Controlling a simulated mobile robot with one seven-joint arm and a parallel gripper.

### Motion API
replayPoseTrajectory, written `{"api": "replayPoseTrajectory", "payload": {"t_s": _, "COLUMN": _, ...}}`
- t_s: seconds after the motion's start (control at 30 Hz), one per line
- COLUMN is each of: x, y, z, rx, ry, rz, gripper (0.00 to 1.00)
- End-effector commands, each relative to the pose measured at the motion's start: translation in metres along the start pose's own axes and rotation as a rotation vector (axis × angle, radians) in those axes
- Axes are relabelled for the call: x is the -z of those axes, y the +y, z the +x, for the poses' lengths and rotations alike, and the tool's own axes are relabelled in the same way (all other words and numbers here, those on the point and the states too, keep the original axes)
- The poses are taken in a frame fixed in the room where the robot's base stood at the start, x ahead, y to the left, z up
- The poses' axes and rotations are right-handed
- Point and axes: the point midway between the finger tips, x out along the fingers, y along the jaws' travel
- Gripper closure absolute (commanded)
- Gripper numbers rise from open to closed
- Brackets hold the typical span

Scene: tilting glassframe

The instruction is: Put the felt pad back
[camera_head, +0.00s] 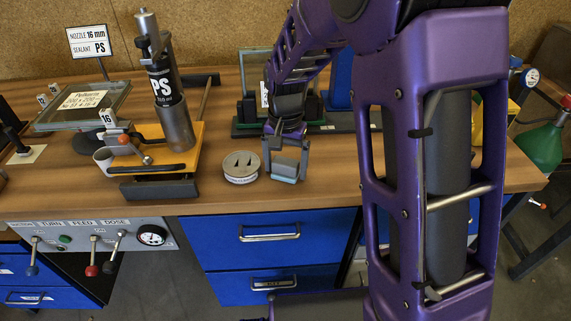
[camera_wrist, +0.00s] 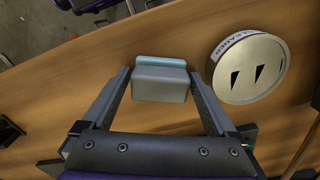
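The felt pad (camera_wrist: 160,82) is a small grey block with a light blue strip along its far edge. It also shows in the head view (camera_head: 285,175), low over the front part of the bench. I cannot tell whether the block touches the bench.
A round tin (camera_head: 241,167) with dark wedge-shaped slots is just left of my gripper; it is at right in the wrist view (camera_wrist: 248,68). An orange-based fixture (camera_head: 190,150) with the PS cartridge (camera_head: 168,100) stands further left. A glass frame (camera_head: 256,75) stands behind my gripper.

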Motion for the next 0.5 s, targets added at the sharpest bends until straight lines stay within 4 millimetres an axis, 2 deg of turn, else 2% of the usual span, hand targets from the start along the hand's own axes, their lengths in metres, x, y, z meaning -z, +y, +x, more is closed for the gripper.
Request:
{"api": "replayPoseTrajectory", "payload": {"t_s": 0.27, "x": 0.0, "y": 0.0, "z": -0.002, "rx": 0.0, "ry": 0.0, "rz": 0.0, "gripper": 0.0}}
{"api": "replayPoseTrajectory", "payload": {"t_s": 0.37, "x": 0.0, "y": 0.0, "z": -0.01, "rx": 0.002, "ry": 0.002, "rz": 0.0, "gripper": 0.0}}
{"api": "replayPoseTrajectory", "payload": {"t_s": 0.5, "x": 0.001, "y": -0.001, "z": -0.034, "rx": 0.004, "ry": 0.004, "rz": 0.0, "gripper": 0.0}}
